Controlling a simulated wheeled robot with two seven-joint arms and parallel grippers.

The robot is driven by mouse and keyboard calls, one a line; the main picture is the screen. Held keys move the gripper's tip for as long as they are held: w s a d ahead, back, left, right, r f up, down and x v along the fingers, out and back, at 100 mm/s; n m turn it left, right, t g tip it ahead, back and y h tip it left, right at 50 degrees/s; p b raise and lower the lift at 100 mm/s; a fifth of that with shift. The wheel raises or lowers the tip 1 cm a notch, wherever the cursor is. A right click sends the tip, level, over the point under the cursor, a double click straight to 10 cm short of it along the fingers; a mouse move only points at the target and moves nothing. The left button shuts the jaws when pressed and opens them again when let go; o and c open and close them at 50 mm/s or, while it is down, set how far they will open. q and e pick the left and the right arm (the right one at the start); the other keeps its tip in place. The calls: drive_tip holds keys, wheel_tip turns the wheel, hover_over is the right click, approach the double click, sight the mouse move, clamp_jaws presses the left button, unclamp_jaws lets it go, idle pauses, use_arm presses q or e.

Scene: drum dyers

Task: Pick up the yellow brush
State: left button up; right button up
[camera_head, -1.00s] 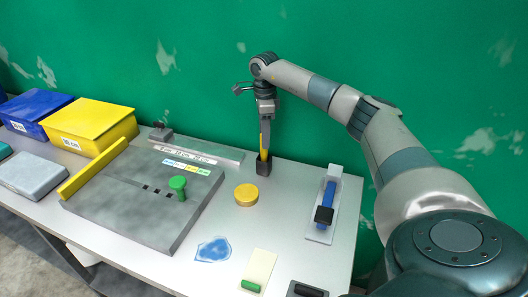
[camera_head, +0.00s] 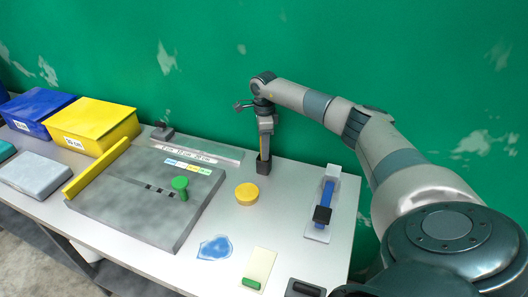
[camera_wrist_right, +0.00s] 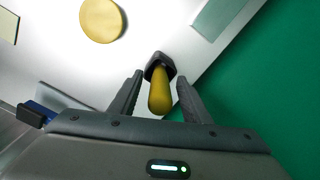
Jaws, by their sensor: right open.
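The yellow brush stands upright on the table near its back edge, with a dark block at its lower end (camera_head: 264,167). In the right wrist view its yellow handle (camera_wrist_right: 160,93) points toward the camera. My right gripper (camera_head: 265,142) is above the brush, pointing down. In the right wrist view the fingers of my right gripper (camera_wrist_right: 160,95) are open, one on each side of the handle, with gaps showing. In the head view the gripper hides most of the handle. My left gripper is in neither current view.
A round yellow disc (camera_head: 246,194) lies just in front of the brush. A blue-handled tool on a white holder (camera_head: 330,190) is to the right. A grey board (camera_head: 140,215) with a green knob (camera_head: 180,185) is to the left. The green wall (camera_head: 200,60) is close behind.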

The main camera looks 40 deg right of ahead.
clamp_jaws()
drive_tip(key=shift+r, duration=0.1)
drive_tip(key=shift+r+b, duration=0.4)
drive_tip(key=shift+r, duration=0.1)
wheel_tip(320, 180, up, 8)
drive_tip(key=b, duration=0.3)
drive_tip(key=shift+f, duration=0.2)
drive_tip(key=shift+r, duration=0.65)
